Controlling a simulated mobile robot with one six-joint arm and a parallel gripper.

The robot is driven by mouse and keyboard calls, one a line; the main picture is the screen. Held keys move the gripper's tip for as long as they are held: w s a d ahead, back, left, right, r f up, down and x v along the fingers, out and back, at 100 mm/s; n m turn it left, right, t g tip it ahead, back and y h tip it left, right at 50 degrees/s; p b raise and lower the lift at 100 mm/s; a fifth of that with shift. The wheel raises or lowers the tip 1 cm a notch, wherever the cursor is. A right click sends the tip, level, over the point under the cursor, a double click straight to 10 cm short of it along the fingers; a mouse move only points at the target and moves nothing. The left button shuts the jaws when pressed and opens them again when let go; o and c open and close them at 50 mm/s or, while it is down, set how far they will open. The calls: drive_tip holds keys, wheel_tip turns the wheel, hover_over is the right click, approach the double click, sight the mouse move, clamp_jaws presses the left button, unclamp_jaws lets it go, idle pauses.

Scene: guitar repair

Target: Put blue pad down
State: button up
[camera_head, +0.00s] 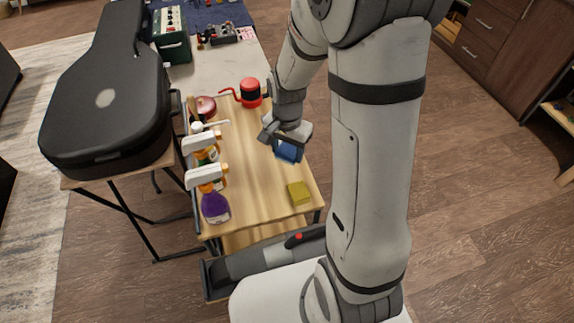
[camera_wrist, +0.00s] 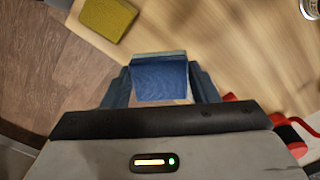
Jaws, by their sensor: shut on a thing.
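The blue pad (camera_head: 288,151) is held in my gripper (camera_head: 285,138) over the right side of the wooden cart top (camera_head: 250,180). In the wrist view the blue pad (camera_wrist: 160,78) sits between both fingers of my gripper (camera_wrist: 162,82), which are shut on it. The pad looks to be above the cart top, but I cannot tell how large the gap is. A yellow pad (camera_head: 299,193) lies flat near the cart's front right corner; it also shows at the upper left of the wrist view (camera_wrist: 108,17).
Spray bottles (camera_head: 215,204) stand along the cart's left edge. A red and black watering-can-like item (camera_head: 249,92) stands at the back. A black guitar case (camera_head: 105,100) lies to the left. The cart's middle is clear.

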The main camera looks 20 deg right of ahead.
sight(289, 171)
drive_tip(key=shift+w+d+f, duration=0.1)
drive_tip(key=shift+d+f, duration=0.1)
drive_tip(key=shift+f, duration=3)
drive_tip(key=shift+f, duration=0.15)
drive_tip(key=o, duration=0.9)
